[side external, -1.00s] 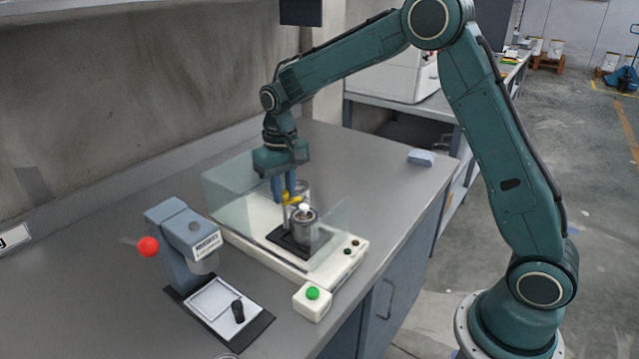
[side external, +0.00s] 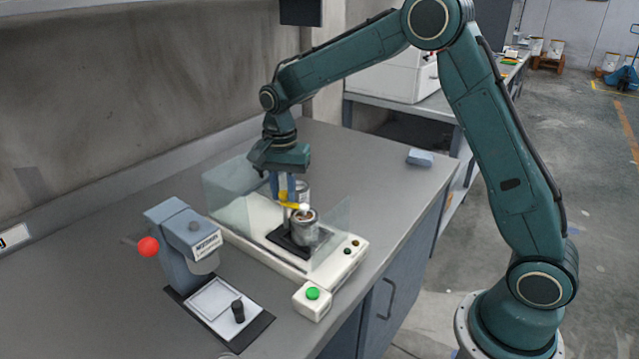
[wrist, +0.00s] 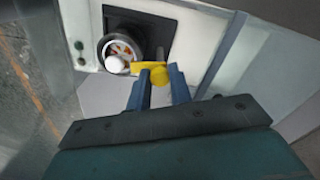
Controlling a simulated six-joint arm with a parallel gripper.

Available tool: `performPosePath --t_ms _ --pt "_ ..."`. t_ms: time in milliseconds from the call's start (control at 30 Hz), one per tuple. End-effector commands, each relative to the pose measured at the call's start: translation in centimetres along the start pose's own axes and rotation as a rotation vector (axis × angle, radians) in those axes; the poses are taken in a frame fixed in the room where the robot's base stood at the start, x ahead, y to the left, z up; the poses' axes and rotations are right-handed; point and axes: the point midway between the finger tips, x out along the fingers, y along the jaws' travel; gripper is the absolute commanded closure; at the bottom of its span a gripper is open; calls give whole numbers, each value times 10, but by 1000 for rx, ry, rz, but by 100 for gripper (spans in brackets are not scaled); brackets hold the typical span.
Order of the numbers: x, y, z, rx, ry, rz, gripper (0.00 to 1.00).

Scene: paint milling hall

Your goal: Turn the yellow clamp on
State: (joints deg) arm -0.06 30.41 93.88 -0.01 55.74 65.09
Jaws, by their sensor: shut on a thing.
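The yellow clamp (side external: 290,204) sits on an upright post at the glass-sided machine, and it also shows in the wrist view (wrist: 178,88). Its arm reaches over toward a metal can (side external: 304,228) with a white knob on top, also in the wrist view (wrist: 106,50). My gripper (side external: 284,190) points down from above with its blue fingers shut on the yellow clamp. In the wrist view the fingers (wrist: 157,86) partly cover the clamp.
Glass guards (side external: 333,232) stand around the can on the white base (side external: 345,262). A green button box (side external: 312,302) is in front. A grey device with a red ball (side external: 148,247) stands at left.

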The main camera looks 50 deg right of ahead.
Motion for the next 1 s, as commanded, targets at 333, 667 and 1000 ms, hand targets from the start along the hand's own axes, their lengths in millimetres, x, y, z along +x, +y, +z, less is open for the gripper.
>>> performPosePath --t_ms 333,667,1000 --pt "-2 0 0 167 1 -3 100" --pt "-2 -1 0 192 1 -3 100" --pt "-1 0 0 190 1 -3 57"
